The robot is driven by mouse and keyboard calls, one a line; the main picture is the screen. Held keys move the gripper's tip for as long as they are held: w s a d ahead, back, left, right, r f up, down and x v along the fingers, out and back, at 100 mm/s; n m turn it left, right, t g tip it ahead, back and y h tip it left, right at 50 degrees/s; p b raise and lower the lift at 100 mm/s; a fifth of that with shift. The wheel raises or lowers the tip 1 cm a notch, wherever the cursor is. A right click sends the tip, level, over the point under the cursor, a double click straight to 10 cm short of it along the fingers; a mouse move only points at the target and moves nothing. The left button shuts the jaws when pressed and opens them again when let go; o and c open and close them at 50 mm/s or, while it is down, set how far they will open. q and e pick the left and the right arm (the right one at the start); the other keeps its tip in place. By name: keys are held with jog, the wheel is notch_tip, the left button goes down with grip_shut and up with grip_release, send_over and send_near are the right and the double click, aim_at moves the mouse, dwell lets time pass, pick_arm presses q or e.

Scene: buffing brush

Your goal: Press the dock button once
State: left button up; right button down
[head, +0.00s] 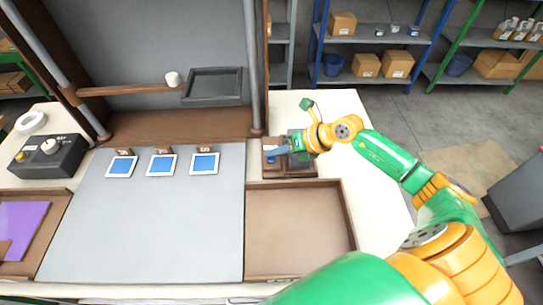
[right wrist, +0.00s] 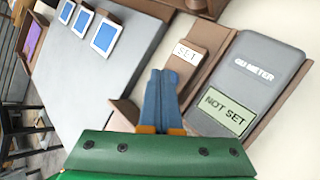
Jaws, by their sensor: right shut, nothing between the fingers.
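My right gripper (head: 279,152) is shut and empty, with its blue fingertips over the brown dock (head: 292,171) right of the grey mat. In the right wrist view the shut blue fingers (right wrist: 160,85) point at the dock's strip with a white SET label (right wrist: 187,52). No button shows clearly; the fingers may hide it. I cannot tell whether the fingertips touch the dock. Beside the strip lies a grey meter (right wrist: 262,70) whose pale display (right wrist: 224,110) reads NOT SET. My left gripper is not in view.
A bare brown tray (head: 300,230) lies in front of the dock. The grey mat (head: 150,225) is wide and clear, with several blue-faced tiles (head: 204,163) along its back. A black box with knobs (head: 48,155) stands at left.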

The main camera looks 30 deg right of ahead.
aim_at(275, 161)
jog(key=shift+f, duration=0.2)
dwell(0.3)
jog(key=shift+r+p, duration=0.8)
jog(key=shift+r, duration=0.15)
notch_tip(275, 161, up, 5)
jog(key=p, duration=0.4)
dwell(0.4)
